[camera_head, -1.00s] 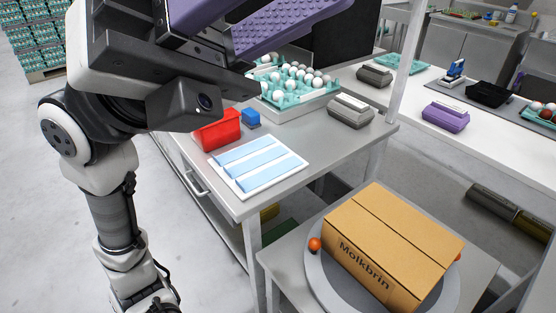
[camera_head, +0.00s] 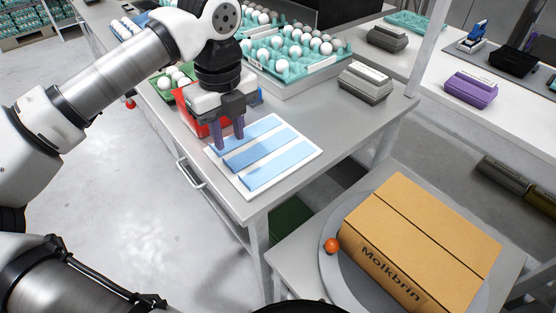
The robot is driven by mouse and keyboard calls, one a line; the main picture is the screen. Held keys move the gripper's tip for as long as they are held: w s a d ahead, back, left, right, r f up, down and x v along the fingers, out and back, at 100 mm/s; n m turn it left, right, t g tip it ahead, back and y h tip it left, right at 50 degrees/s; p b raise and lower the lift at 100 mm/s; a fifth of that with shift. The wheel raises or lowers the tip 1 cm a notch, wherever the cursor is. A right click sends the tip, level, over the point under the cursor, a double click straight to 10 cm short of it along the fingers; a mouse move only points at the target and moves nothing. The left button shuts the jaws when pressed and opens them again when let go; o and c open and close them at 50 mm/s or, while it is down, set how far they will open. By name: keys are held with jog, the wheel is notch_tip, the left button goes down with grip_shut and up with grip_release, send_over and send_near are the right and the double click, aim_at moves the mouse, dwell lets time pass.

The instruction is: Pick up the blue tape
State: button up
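Several flat light-blue tape strips lie side by side on a white sheet (camera_head: 302,168) near the table corner: a back strip (camera_head: 256,131), a middle strip (camera_head: 260,150) and a front strip (camera_head: 268,173). My gripper (camera_head: 229,143) points down at the left end of the back strip. Its two purple fingers are apart, with nothing visible between them. The fingertips are at or just above the strip; I cannot tell if they touch it. The fingers hide part of the strip's left end.
A red box (camera_head: 187,105) and a small blue object (camera_head: 259,96) stand close behind my gripper. A teal egg tray (camera_head: 290,75) and a grey carton (camera_head: 365,84) are farther back. A cardboard box (camera_head: 420,240) fills the lower right. Bare table lies right of the sheet.

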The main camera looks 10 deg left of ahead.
send_over(242, 182)
jog(key=f, duration=0.6)
jog(key=shift+s+a+f+p, duration=0.15)
jog(key=shift+a+f+p, duration=0.05)
jog(key=shift+a+p, duration=0.2)
jog(key=f+p, duration=0.1)
jog(key=f, duration=0.3)
jog(key=shift+w+d+p, duration=0.2)
jog(key=shift+d+p, duration=0.2)
jog(key=shift+f, duration=0.65)
grip_shut()
